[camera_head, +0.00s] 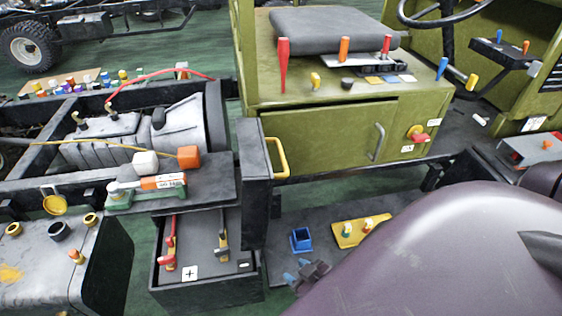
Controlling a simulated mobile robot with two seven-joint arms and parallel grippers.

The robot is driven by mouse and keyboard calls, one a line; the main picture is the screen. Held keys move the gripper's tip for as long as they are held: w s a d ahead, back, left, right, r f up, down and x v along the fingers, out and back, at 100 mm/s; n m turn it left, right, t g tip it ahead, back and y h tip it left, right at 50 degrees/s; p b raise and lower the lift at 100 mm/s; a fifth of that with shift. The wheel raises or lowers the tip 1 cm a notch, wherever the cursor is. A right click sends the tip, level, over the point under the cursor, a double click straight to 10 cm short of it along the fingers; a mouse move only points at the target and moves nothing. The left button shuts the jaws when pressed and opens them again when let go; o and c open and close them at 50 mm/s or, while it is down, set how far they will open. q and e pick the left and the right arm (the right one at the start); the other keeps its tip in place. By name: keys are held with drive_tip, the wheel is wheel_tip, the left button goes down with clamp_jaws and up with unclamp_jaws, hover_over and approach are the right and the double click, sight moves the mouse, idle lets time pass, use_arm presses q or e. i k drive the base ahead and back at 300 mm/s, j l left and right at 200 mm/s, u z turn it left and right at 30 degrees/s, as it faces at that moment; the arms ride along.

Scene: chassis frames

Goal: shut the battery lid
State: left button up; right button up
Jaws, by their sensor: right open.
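The battery box (207,297) is an open dark box at the lower centre-left. Inside it are red and tan terminal clamps and a plus label. The battery lid (252,200) is a dark slab standing upright along the box's right side, open, with a yellow handle (279,158) on its right face. My right gripper (293,275) is small and dark with bluish fingertips. It is open and empty, low and to the right of the box, apart from the lid. The purple shape at lower right is my own arm, hiding the floor behind it. My left gripper is not in view.
A dark shelf (212,192) behind the box carries a green-and-white tool (150,190) and orange and white blocks. A green cabinet (315,135) stands behind.

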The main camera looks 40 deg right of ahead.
sight(258, 177)
drive_tip(key=k+l, duration=0.1)
drive_tip(key=l, duration=0.3)
drive_tip(key=k+l, duration=0.1)
drive_tip(key=l, duration=0.7)
drive_tip(key=k+l, duration=0.15)
drive_tip(key=l, duration=0.25)
drive_tip(key=k+j+u, duration=0.15)
drive_tip(key=j, duration=0.15)
drive_tip(key=i+l, duration=0.05)
